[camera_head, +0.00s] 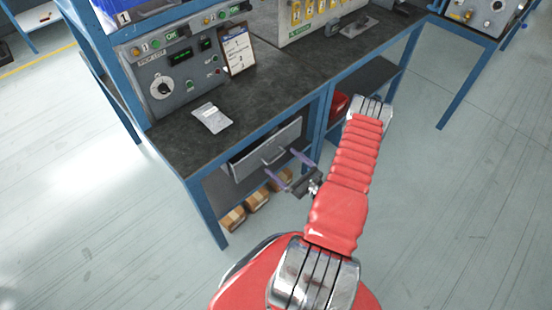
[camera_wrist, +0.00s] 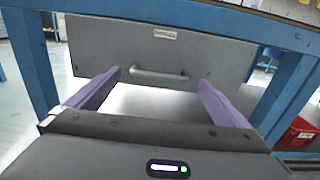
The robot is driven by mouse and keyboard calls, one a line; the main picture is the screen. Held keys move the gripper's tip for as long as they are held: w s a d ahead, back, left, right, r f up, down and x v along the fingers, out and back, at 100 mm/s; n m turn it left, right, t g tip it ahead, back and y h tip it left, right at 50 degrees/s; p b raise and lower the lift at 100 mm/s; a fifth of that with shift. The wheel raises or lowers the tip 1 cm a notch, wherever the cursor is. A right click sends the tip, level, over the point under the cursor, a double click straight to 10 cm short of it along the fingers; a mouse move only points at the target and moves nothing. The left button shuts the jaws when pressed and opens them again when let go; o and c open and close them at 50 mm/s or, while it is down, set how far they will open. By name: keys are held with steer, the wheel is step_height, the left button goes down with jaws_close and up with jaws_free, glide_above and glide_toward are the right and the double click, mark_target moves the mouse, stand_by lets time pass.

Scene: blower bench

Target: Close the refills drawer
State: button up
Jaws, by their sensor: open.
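The grey drawer (camera_head: 262,154) hangs under the dark bench top (camera_head: 262,88) and stands pulled out, with a gap showing behind its front panel. Its front also shows in the wrist view (camera_wrist: 215,45), with a small label at the top and a bar handle (camera_wrist: 158,74); the label is too small to read. My gripper (camera_head: 288,167) is in front of the drawer, its purple fingers spread apart. In the wrist view the open fingers (camera_wrist: 160,88) reach toward the front on both sides of the handle, with nothing between them. I cannot tell whether the fingertips touch the panel.
A control panel (camera_head: 176,75) stands on the bench. The floor in front is clear.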

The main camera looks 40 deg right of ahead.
mark_target(277, 157)
steer(key=shift+w, duration=2.1)
